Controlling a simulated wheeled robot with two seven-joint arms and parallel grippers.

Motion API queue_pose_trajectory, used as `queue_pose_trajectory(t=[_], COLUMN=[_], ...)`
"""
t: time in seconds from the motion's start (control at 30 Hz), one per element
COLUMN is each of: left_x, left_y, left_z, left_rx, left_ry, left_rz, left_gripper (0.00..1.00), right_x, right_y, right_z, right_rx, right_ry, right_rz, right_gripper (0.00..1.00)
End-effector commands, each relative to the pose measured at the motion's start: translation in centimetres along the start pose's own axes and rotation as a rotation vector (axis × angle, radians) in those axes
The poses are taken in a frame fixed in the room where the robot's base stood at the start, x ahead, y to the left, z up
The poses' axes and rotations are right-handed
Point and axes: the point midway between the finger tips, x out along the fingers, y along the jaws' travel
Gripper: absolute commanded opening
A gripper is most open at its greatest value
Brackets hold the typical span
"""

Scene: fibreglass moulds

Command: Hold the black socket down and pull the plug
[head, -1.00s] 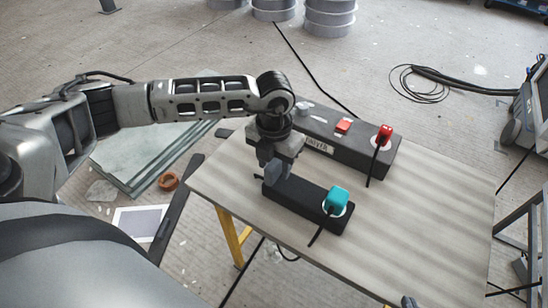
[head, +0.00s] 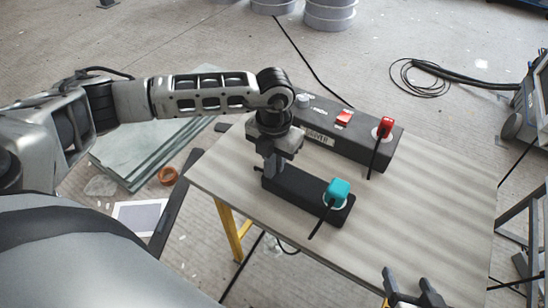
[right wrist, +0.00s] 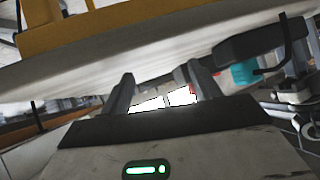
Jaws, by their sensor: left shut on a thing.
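The black socket (head: 300,194) is a long bar lying on the table. A teal plug (head: 337,191) with a black cord sits in the white round outlet at its right end. My left gripper (head: 271,172) points down and is shut on the bar's left end; the bar hides part of the contact. My right gripper (head: 411,286) is at the table's front edge, open and empty, apart from the socket. In the right wrist view its fingers (right wrist: 160,90) are spread, with the teal plug (right wrist: 243,74) and black socket (right wrist: 265,42) at upper right.
A larger dark power box (head: 345,143) with a red plug (head: 385,127) and red switch lies behind the socket on the table (head: 420,215). The table's right part is clear. Glass sheets (head: 125,165) lie on the floor at left; a metal frame (head: 525,235) stands at right.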

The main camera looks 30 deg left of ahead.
Motion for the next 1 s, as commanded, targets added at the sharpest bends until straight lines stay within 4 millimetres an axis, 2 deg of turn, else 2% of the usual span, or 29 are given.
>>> queue_pose_trajectory(t=[0.17, 0.3, 0.6, 0.7, 0.8, 0.87, 1.0], left_x=[0.0, 0.0, 0.0, 0.0, 0.0, 0.0, 0.0], left_y=[0.0, 0.0, 0.0, 0.0, 0.0, 0.0, 0.0], left_z=[0.0, 0.0, 0.0, 0.0, 0.0, 0.0, 0.0], left_rx=[0.001, 0.001, 0.001, 0.001, 0.001, 0.001, 0.001], left_ry=[0.000, 0.000, 0.000, 0.000, 0.000, 0.000, 0.000], left_rz=[-0.001, -0.001, -0.001, -0.001, -0.001, -0.001, -0.001], left_gripper=[0.00, 0.00, 0.00, 0.00, 0.00, 0.00, 0.00], right_x=[4.6, 7.8, 12.3, 13.0, 13.2, 12.9, 10.8], right_y=[-2.3, -5.1, -10.8, -12.2, -14.1, -15.3, -18.0], right_z=[-4.9, -8.7, -16.2, -18.5, -19.9, -20.1, -18.9], right_rx=[0.100, 0.159, 0.158, 0.144, 0.145, 0.154, 0.181], right_ry=[0.012, -0.027, -0.178, -0.243, -0.347, -0.435, -0.677], right_rz=[-0.118, -0.209, -0.302, -0.291, -0.262, -0.230, -0.090], right_gripper=[0.62, 0.62, 0.62, 0.62, 0.62, 0.62, 0.62])
